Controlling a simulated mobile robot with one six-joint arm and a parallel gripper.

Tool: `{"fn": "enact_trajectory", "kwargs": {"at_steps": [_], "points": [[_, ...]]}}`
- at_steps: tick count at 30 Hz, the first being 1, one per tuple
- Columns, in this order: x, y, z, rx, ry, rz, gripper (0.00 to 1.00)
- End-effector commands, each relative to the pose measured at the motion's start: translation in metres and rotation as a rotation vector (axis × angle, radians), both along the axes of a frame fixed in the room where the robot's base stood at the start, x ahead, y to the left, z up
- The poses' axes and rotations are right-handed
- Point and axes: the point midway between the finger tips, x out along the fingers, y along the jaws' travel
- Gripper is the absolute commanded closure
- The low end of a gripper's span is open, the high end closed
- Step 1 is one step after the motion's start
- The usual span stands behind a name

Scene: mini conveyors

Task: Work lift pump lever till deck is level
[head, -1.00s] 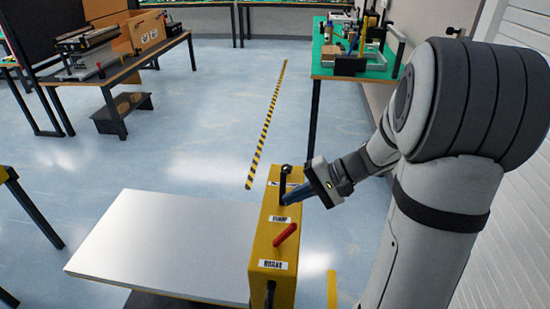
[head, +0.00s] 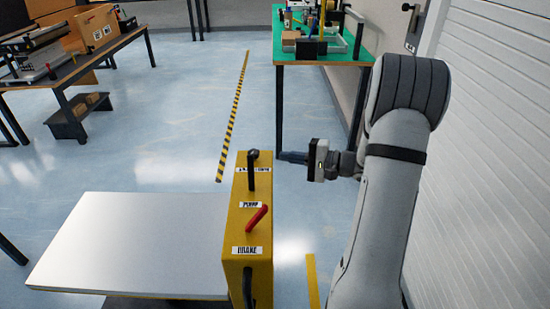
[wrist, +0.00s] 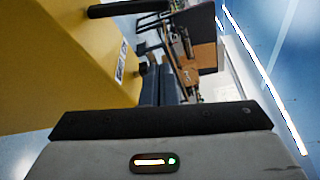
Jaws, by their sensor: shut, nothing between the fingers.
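The black pump lever (head: 252,170) stands upright from the top of a yellow housing (head: 250,225), above the PUMP label. A red lever (head: 257,216) lies tilted above the BRAKE label. The pale flat deck (head: 120,240) adjoins the housing on the left; I cannot tell whether it is exactly level. My gripper (head: 284,157) is shut and empty, its fingers pointing left, a little right of the black lever and apart from it. In the wrist view the shut fingers (wrist: 160,85) lie beside the yellow housing (wrist: 60,70), with a black lever (wrist: 140,6) at the top.
A green-topped bench (head: 345,50) with tools stands behind my arm. A wooden table (head: 90,70) with equipment is at the back left. A white slatted wall (head: 480,160) is close on the right. The floor behind the deck, with a striped line (head: 233,115), is clear.

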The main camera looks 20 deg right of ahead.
Motion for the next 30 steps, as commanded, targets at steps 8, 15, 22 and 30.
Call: {"fn": "enact_trajectory", "kwargs": {"at_steps": [8,15,22,30], "points": [[0.033,0.047,-0.005,0.000,0.002,0.006,1.00],[0.042,0.076,-0.003,0.000,0.001,0.000,1.00],[0.019,0.083,0.002,-0.001,0.002,0.001,1.00],[0.016,0.084,0.003,-0.001,0.001,0.002,1.00]]}}
